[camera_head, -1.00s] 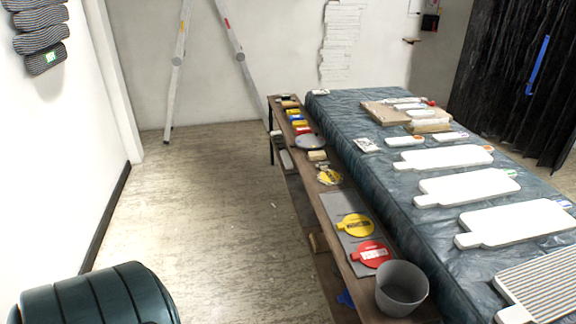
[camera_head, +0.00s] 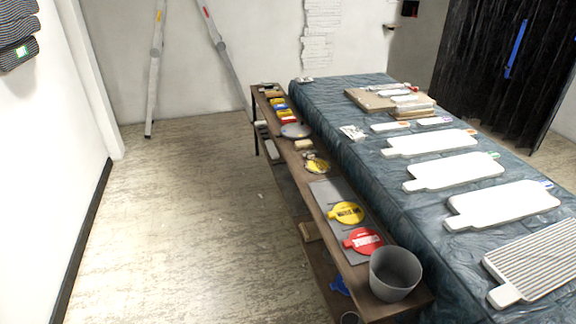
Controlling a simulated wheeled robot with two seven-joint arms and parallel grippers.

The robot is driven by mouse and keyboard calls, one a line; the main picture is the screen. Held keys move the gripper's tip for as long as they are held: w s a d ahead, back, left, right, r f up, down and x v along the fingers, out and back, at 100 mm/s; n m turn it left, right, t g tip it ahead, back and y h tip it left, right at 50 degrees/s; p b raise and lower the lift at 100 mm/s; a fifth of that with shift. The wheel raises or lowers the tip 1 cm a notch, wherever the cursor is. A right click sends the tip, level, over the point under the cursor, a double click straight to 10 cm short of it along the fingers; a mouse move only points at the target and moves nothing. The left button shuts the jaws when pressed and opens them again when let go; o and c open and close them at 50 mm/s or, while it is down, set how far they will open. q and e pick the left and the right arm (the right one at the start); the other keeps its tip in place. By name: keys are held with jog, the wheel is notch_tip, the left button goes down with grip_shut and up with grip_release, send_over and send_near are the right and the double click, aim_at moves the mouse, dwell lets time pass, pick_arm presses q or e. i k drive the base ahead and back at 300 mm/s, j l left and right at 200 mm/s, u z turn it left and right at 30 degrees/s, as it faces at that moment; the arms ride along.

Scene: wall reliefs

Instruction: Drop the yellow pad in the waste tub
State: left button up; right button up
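A red pad (camera_head: 363,241) of like shape lies just nearer, between the yellow pad and the tub. A grey round tub (camera_head: 395,273) stands upright at the bench's near end; its visible inside looks empty. Another yellow round item (camera_head: 317,166) with a dark, patterned face lies farther along the bench. Neither of my grippers shows in this view.
The bench (camera_head: 311,175) holds several small blocks and a grey disc (camera_head: 295,131) toward its far end. A blue-covered table (camera_head: 345,95) with several white paddle-shaped boards stands along its right side. A lower shelf holds a blue item (camera_head: 340,285). The floor (camera_head: 190,200) left of the bench is clear.

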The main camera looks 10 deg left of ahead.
aim_at(314, 164)
jog(key=i+j+z, duration=0.4)
jog(key=i+j, duration=0.25)
jog(key=i+j+z, duration=0.2)
jog(key=j, duration=0.25)
jog(key=i+j+z, duration=0.15)
jog(key=i+j, duration=0.25)
jog(key=i+j+z, duration=0.2)
jog(key=j, duration=0.3)
